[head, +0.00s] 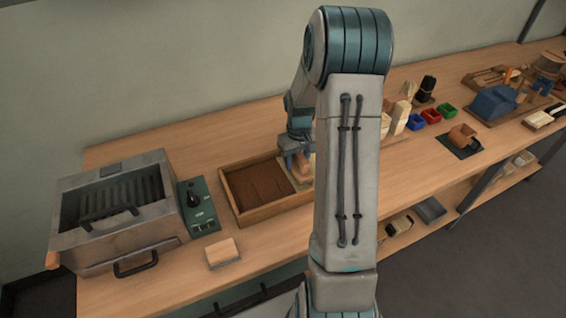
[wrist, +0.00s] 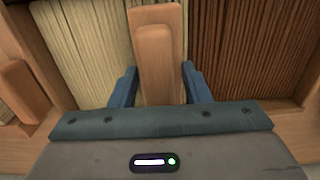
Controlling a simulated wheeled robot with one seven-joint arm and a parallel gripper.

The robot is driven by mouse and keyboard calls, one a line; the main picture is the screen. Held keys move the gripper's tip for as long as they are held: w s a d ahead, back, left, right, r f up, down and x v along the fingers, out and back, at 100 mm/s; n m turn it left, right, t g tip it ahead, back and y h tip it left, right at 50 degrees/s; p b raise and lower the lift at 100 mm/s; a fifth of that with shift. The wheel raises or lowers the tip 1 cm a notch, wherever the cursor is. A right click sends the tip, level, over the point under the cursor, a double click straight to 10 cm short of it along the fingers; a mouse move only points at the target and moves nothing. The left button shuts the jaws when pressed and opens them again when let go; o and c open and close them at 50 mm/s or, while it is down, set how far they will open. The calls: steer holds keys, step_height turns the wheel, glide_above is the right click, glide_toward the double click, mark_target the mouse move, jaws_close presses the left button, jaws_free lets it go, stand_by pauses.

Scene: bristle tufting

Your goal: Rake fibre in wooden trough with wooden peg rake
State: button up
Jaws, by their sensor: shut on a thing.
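The wooden trough (head: 272,214) stands on the bench in the middle of the head view, partly hidden behind my arm. Dark brown fibre (head: 256,184) fills its left part; the brown fibre (wrist: 250,45) also shows at the right of the wrist view. Pale fibre (wrist: 88,48) lies at the left of the wrist view. My gripper (wrist: 158,88) is shut on the wooden peg rake (wrist: 156,50), its blue fingers on both sides of the wood. The rake is over the trough, between the two fibres. Its pegs are hidden, so contact with the fibre cannot be told.
A grey metal machine (head: 118,220) with black handles stands at the left, beside a green control box (head: 199,208). A wooden block (head: 222,251) lies at the front edge. Small coloured bins (head: 431,116) and a blue container (head: 493,103) stand farther right.

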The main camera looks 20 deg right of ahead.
steer(key=d, duration=1)
steer(key=shift+d+p, duration=0.25)
steer(key=shift+p, duration=0.15)
steer(key=shift+d, duration=0.2)
steer(key=shift+d, duration=0.15)
steer(key=shift+d+r, duration=0.15)
steer(key=shift+d, duration=0.1)
steer(key=a+b, duration=0.4)
steer(key=a, duration=2.5)
steer(key=shift+a, duration=0.1)
steer(key=shift+a, duration=0.1)
steer(key=shift+a, duration=0.45)
